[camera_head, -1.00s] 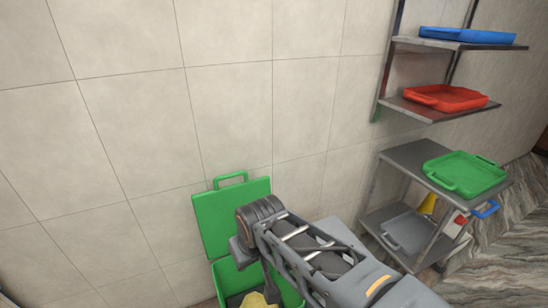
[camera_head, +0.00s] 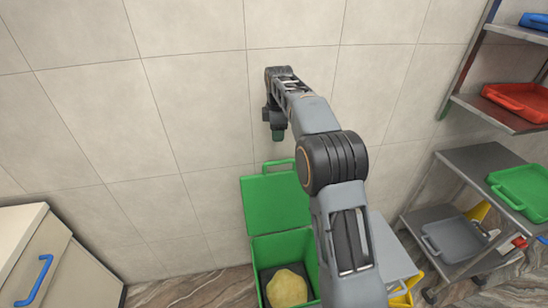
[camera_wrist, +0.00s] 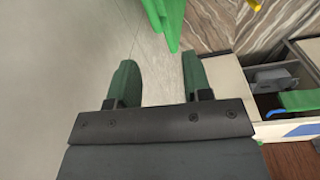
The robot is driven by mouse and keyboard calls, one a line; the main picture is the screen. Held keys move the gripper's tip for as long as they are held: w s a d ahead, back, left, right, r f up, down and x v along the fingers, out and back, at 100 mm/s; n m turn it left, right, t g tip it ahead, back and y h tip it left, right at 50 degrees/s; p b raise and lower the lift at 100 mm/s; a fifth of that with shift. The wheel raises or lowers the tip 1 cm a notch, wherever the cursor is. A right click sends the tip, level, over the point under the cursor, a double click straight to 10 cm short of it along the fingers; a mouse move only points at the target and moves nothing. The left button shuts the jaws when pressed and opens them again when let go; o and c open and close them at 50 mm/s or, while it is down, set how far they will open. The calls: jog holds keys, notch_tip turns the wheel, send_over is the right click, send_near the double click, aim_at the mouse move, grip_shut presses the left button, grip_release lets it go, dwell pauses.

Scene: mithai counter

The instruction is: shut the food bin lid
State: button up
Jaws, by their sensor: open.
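The green food bin (camera_head: 284,246) stands on the floor by the tiled wall, with a yellowish lump (camera_head: 287,287) inside. Its green lid (camera_head: 272,207) is open, standing up at the wall side with its handle (camera_head: 279,165) at the top edge. My gripper (camera_head: 278,135) is above the lid handle, close to the wall and apart from the lid. In the wrist view my gripper (camera_wrist: 160,76) is open, with nothing between its two green-tipped fingers. A green panel, likely the lid (camera_wrist: 165,18), shows beyond the fingers. My arm hides the lid's right side and part of the bin.
A cream cabinet with a blue handle (camera_head: 40,277) stands at left. A metal cart (camera_head: 480,165) with green and grey trays is at right, below a wall shelf with a red tray (camera_head: 515,102). A yellow item (camera_head: 403,297) is right of the bin.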

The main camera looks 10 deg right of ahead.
aim_at(275, 162)
jog(key=shift+n, duration=0.8)
jog(key=w+f, duration=0.1)
jog(key=f, duration=0.9)
jog(key=w+f+p, duration=0.1)
jog(key=f, duration=0.4)
jog(key=shift+w+a, duration=0.15)
jog(key=shift+w, duration=0.2)
jog(key=shift+c, duration=0.3)
jog(key=shift+r, duration=0.1)
grip_shut()
